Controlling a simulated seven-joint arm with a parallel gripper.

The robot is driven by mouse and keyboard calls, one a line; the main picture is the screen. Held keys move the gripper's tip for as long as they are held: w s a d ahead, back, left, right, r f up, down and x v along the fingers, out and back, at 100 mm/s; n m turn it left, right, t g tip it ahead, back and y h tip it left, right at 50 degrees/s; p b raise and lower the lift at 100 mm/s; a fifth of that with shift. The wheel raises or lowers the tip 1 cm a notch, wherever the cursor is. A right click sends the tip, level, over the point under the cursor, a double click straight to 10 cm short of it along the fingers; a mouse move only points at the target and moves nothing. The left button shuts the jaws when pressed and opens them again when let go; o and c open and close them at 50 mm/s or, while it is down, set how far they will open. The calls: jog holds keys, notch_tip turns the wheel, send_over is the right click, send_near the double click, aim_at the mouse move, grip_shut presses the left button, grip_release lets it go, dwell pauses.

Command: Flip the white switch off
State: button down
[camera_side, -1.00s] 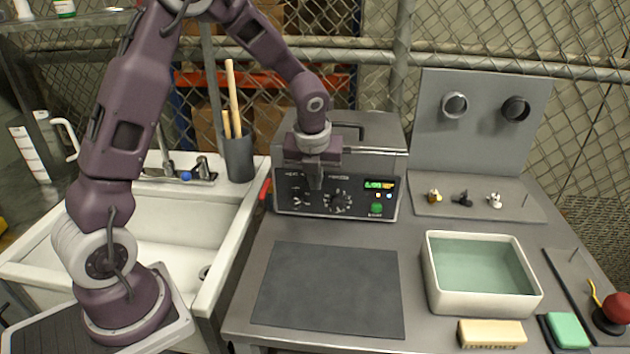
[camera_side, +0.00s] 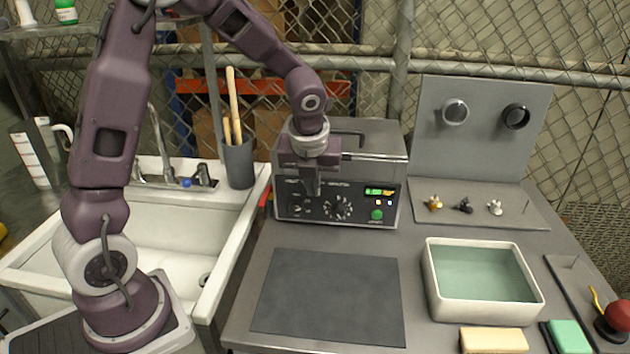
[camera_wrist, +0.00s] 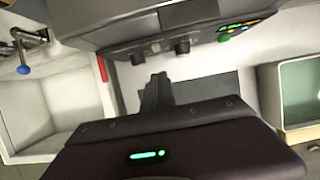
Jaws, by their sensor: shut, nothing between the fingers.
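My gripper (camera_side: 316,191) is shut and empty. In the side view it points down in front of the left half of the grey machine's control panel (camera_side: 360,214); I cannot tell whether it touches the panel. In the wrist view the closed fingers (camera_wrist: 157,88) are below the panel's black knobs (camera_wrist: 182,46), with a visible gap. The panel carries a lit green display (camera_side: 380,191), a green round button (camera_side: 377,215) and a small white control (camera_side: 390,203), possibly the white switch. I cannot make out its position. My gripper hides part of the panel's left side.
A dark mat (camera_side: 330,295) lies clear in front of the machine. A white-rimmed basin (camera_side: 430,290), a yellow sponge (camera_side: 493,341) and a plate with small gold, black and white fittings (camera_side: 530,212) are at right. A sink (camera_side: 195,225) and a tool cup (camera_side: 239,165) are at left.

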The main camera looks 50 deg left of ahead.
notch_tip(320, 180, up, 10)
jog(key=shift+f, duration=0.25)
jog(key=s+d+r+n+t+h, duration=0.1)
jog(key=s+d+n, duration=0.3)
jog(key=s+n, duration=0.8)
jog(key=s+d+r+n+t+h, duration=0.1)
jog(key=s+d+n, duration=0.4)
jog(key=s+n, duration=0.7)
jog(key=n+h, duration=0.1)
jog(key=n, duration=0.2)
jog(key=shift+s+d+r+t, duration=0.15)
jog(key=shift+d+r+t, duration=0.05)
jog(key=shift+d+t, duration=0.1)
